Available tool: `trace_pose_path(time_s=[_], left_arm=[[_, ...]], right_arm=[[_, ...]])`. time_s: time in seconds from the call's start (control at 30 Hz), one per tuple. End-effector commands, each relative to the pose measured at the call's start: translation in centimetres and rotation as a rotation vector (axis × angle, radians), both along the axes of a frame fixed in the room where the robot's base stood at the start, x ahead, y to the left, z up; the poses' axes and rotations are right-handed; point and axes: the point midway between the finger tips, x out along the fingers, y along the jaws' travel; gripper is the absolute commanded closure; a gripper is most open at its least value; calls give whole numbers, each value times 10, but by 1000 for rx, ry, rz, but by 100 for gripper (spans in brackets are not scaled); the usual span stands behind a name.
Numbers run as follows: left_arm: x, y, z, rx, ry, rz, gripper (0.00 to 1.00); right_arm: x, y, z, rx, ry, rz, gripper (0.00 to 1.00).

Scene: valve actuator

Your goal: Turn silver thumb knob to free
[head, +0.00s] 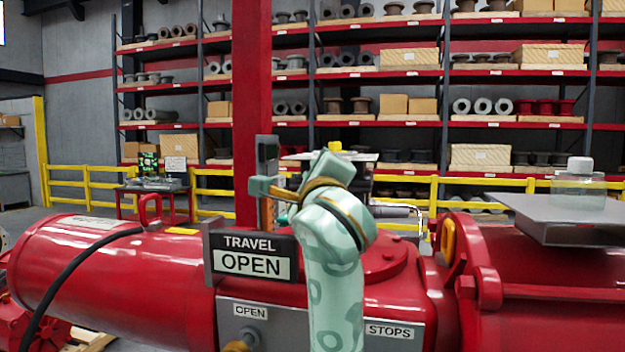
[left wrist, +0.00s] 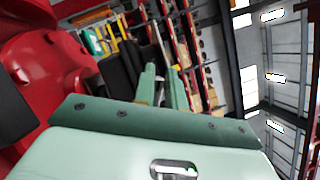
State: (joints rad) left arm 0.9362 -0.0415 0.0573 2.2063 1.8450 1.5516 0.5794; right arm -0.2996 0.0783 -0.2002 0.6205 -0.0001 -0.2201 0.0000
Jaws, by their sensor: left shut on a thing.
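The red valve actuator (head: 130,275) lies across the head view, with a black and white TRAVEL OPEN sign (head: 252,257) on its front. Below, a grey panel (head: 283,328) carries OPEN and STOPS labels, and a brass-coloured knob (head: 238,346) on a silver stem shows at the bottom edge. I cannot pick out the silver thumb knob for sure. My left gripper (head: 266,180) is above and behind the sign. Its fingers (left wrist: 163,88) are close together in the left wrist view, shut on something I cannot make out. My right gripper is out of view.
A grey plate (head: 570,235) with a clear jar (head: 578,183) stands on the actuator's right part. A red post (head: 251,90) rises behind the gripper. Yellow railings (head: 85,184) and loaded shelves stand farther back. My arm covers the middle of the panel.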

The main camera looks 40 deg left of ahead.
Motion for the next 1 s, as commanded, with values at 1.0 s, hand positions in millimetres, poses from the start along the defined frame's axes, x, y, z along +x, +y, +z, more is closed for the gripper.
trace_pose_path(time_s=[1.0], left_arm=[[3,-1,-5,-68,-22,-11,65]], right_arm=[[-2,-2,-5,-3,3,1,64]])
